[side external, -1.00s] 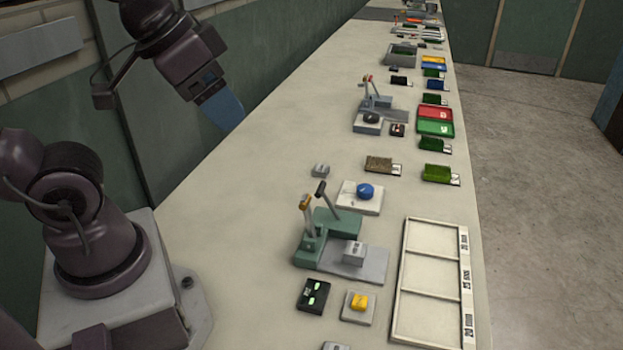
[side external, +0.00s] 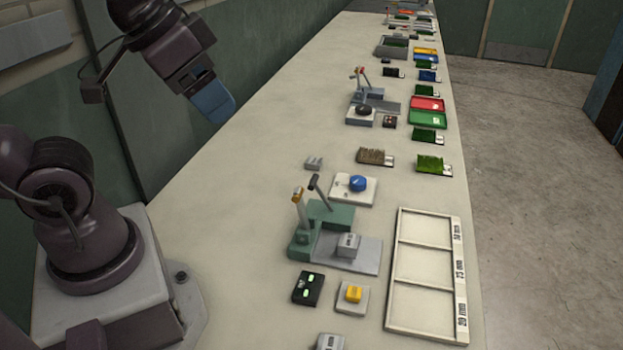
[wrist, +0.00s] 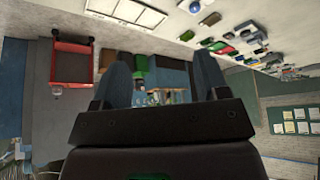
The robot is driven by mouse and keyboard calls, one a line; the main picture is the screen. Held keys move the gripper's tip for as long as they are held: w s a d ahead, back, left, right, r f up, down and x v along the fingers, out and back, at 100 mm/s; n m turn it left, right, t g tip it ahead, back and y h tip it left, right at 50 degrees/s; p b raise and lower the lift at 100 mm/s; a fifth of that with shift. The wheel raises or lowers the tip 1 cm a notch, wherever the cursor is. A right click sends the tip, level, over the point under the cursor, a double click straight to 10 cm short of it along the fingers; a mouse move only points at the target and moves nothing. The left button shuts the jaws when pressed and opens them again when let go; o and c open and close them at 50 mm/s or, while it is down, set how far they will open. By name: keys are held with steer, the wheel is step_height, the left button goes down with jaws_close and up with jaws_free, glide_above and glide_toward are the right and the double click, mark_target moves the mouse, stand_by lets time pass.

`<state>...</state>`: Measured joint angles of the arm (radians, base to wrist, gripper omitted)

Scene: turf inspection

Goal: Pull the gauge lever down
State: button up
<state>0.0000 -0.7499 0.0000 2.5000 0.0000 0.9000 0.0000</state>
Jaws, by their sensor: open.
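A green gauge fixture (side external: 333,214) stands on the bench in the side view. Two upright levers rise from it: one with an orange top (side external: 298,196) and one with a dark knob (side external: 315,183). I cannot tell which is the gauge lever. A small grey block (side external: 348,246) sits on the fixture's grey plate (side external: 357,259). My gripper (side external: 220,112) is high at the upper left, well apart from the fixture, with blue fingers. In the wrist view my gripper (wrist: 160,60) is open and empty, its fingers wide apart. I cannot make out the fixture there.
A blue knob on a white plate (side external: 368,194), a black box with green lights (side external: 308,289) and a yellow button (side external: 353,293) surround the fixture. A white three-part tray (side external: 400,258) lies to its right. A second lever fixture (side external: 374,97) stands farther back. The bench's left side is clear.

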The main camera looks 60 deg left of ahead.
steer(key=shift+a+f, duration=0.1)
steer(key=shift+f, duration=0.05)
steer(key=c, duration=0.5)
steer(key=n+g+h, duration=0.2)
steer(key=n+g, duration=0.2)
steer(key=n, duration=0.5)
glide_toward(313, 178)
steer(key=x, duration=1)
steer(key=shift+w+f, duration=0.15)
steer(key=shift+f, duration=0.25)
jaws_close()
